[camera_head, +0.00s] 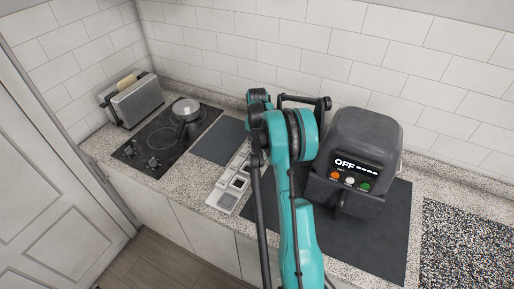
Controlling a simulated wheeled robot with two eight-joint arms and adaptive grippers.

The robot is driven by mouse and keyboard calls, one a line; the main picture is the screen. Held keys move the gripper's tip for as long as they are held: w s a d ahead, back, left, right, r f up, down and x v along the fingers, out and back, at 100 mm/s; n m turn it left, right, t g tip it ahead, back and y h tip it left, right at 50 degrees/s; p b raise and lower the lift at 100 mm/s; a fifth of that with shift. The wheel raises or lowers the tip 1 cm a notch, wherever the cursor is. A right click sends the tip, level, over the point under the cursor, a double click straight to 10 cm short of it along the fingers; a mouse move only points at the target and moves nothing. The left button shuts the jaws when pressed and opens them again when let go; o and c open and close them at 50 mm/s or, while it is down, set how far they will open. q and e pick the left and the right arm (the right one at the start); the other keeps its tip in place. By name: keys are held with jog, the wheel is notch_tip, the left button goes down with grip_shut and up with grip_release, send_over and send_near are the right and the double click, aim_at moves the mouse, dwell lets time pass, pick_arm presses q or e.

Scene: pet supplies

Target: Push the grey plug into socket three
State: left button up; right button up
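A pale strip of square sockets (226,199) lies on the counter, left of the teal arm. The arm covers part of its right side, and I cannot make out socket numbers. I cannot pick out the grey plug for sure; it may be hidden or too small. One of my arms, teal and black, rises from the bottom middle and stands between the sockets and the dark appliance. I cannot make out either gripper's fingertips, so I see no grip on anything.
A dark grey appliance (365,140) reading OFF, with coloured buttons, stands on a dark mat (385,235) at right. A hob (160,135) holds a pot (185,109). A toaster (137,101) stands at left. A speckled mat (465,245) lies far right.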

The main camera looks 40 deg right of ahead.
aim_at(257, 146)
jog(key=shift+f+b, duration=0.5)
jog(key=shift+f, duration=0.2)
jog(key=o, duration=1.2)
jog(key=shift+r, duration=0.1)
notch_tip(257, 146, up, 12)
jog(key=shift+f, duration=0.1)
